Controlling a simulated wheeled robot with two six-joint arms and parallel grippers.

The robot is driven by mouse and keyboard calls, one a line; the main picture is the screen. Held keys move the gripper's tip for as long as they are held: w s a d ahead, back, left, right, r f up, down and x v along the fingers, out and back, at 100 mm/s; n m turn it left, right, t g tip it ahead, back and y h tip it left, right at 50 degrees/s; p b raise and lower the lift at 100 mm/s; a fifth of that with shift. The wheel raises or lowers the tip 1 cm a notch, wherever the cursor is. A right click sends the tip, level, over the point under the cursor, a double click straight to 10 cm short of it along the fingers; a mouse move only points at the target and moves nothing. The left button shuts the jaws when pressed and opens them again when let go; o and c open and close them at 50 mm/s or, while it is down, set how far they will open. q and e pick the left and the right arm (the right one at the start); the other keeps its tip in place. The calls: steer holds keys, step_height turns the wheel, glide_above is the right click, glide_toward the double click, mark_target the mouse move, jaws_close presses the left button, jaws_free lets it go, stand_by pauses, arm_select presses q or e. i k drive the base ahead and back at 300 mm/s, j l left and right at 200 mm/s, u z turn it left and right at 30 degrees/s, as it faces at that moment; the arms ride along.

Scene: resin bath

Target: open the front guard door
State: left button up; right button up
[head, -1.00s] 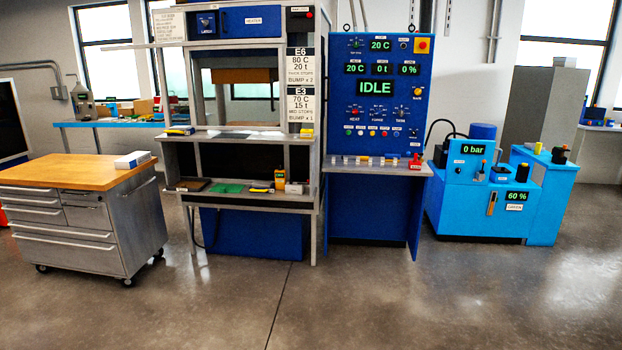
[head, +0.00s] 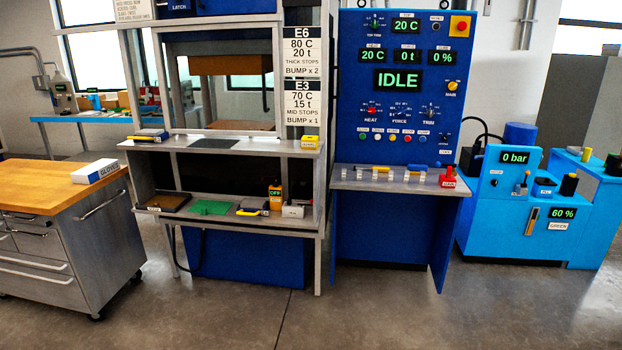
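The press stand (head: 318,200) is a grey frame left of the blue control panel. A grey rectangular frame (head: 230,24) surrounds its upper opening and looks like the front guard door. It stands upright above the grey shelf; I cannot tell whether a clear pane fills it or whether it is shut. A brown block (head: 238,68) shows behind it. A blue panel labelled LATCH (head: 182,9) is above, cut off by the top edge. Neither of my grippers is in view.
A wood-topped drawer cart (head: 60,187) with a glove box (head: 96,171) stands at the left. The blue control panel (head: 400,110) reads IDLE. A light blue pump unit (head: 500,225) is at the right. Floor (head: 250,325) in front is clear.

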mark_target(273, 25)
steer(key=i, duration=1.1)
steer(key=i+u, duration=0.1)
steer(key=i, duration=1)
steer(key=i+l, duration=0.2)
steer(key=i, duration=0.9)
steer(key=i+u, duration=0.35)
steer(key=k, duration=0.1)
